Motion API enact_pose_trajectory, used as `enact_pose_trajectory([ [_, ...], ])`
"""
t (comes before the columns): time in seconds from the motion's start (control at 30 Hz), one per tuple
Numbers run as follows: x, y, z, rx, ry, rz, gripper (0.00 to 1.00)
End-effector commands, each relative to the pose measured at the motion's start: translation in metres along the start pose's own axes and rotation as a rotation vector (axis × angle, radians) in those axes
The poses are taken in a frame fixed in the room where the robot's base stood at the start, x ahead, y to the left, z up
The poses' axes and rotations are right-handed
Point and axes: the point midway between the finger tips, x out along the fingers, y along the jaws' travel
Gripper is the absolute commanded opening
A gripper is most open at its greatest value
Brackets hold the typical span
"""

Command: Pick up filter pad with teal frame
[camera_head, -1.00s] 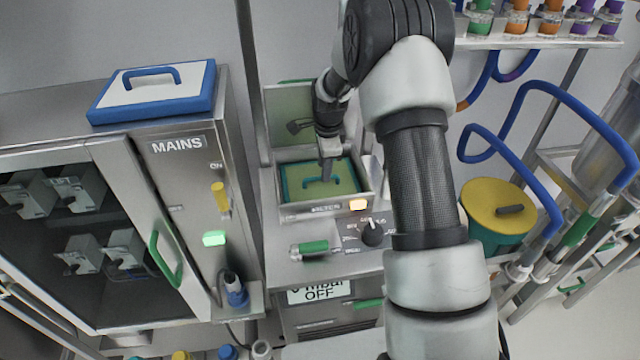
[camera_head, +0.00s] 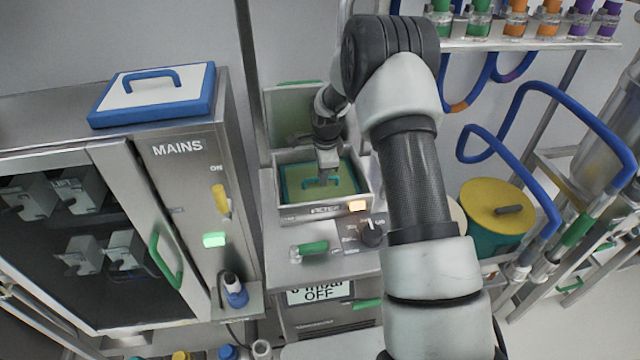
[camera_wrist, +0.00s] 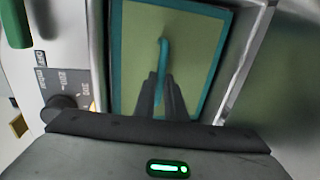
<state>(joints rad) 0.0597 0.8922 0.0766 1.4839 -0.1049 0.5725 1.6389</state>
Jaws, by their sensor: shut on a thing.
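The filter pad with the teal frame (camera_head: 345,186) lies in the open metal filter tray (camera_head: 290,214) on the front of the machine. It has an olive-green face and a teal handle; in the wrist view the pad (camera_wrist: 195,45) fills the upper middle. My gripper (camera_head: 323,180) reaches down into the tray from above. In the wrist view its two dark fingers (camera_wrist: 163,88) are shut on the pad's teal handle (camera_wrist: 163,52). The pad appears to sit inside the tray walls; I cannot tell whether it is lifted.
A pad with a blue frame (camera_head: 152,92) lies on top of the MAINS cabinet (camera_head: 180,150) at left. A black knob (camera_head: 372,234) and a green-handled valve (camera_head: 313,248) are in front of the tray. A raised lid (camera_head: 290,112) stands behind it. A yellow-lidded pot (camera_head: 497,207) stands at right.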

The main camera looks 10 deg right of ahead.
Motion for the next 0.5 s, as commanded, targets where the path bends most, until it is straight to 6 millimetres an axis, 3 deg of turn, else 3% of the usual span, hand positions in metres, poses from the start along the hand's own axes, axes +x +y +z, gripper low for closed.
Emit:
enact_pose_trajectory([
  [0.27,-0.006,0.001,0.000,-0.002,0.001,-0.002,0.00],
  [0.5,-0.040,-0.005,0.000,0.000,0.000,-0.006,0.00],
])
